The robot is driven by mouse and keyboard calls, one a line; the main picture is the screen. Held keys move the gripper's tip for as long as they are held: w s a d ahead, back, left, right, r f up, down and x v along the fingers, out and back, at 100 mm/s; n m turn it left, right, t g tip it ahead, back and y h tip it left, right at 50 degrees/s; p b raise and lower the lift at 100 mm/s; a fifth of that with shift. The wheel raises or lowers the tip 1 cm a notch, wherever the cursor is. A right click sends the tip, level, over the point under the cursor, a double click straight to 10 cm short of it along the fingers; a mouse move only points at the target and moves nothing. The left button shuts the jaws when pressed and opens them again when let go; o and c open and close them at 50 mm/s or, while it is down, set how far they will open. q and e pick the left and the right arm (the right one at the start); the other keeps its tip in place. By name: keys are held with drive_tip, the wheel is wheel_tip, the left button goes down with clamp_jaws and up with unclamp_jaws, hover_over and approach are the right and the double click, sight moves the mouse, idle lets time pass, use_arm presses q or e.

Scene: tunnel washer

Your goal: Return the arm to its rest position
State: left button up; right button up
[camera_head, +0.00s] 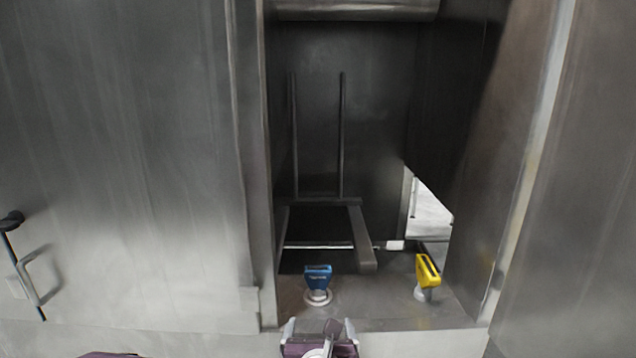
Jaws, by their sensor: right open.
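My right gripper (319,332) shows at the bottom centre of the head view, in front of the opening in the tunnel washer (130,170). Its two pale fingers stand apart and nothing shows between them. Just beyond it, a blue-topped fitting (318,278) on a white round base stands on the metal ledge; the gripper looks apart from it. A yellow fitting (427,271) stands tilted on the ledge to the right. My left gripper is not in view.
The metal ledge (375,305) is bare between the two fittings. Dark rails (361,235) lie deeper in the opening. Steel walls (580,200) bound it on both sides. A door handle (38,275) sticks out at far left.

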drive_tip(key=w+d+m+h, duration=0.2)
drive_tip(key=w+d+h, duration=0.1)
drive_tip(key=d, duration=0.5)
drive_tip(key=s+d+f+m+g+h, duration=0.2)
drive_tip(key=d+f+m+g, duration=0.15)
drive_tip(key=d, duration=0.35)
drive_tip(key=s+d+f+m+g+h, duration=0.2)
drive_tip(key=d+f+m, duration=0.15)
drive_tip(key=d, duration=0.35)
drive_tip(key=s+d+f+m+g+y, duration=0.1)
drive_tip(key=s+d+f+m+g, duration=0.4)
drive_tip(key=s+f+m, duration=0.35)
drive_tip(key=s+a+f+m+g+y, duration=0.1)
drive_tip(key=s+a+m+y, duration=0.1)
drive_tip(key=m, duration=0.7)
drive_tip(key=s+a+f+m+y, duration=0.2)
drive_tip(key=s+a+m+y, duration=0.1)
drive_tip(key=a+m, duration=0.4)
drive_tip(key=m+y+b, duration=0.1)
drive_tip(key=m, duration=0.1)
drive_tip(key=shift+a+m+g, duration=0.3)
drive_tip(key=shift+m+g, duration=0.05)
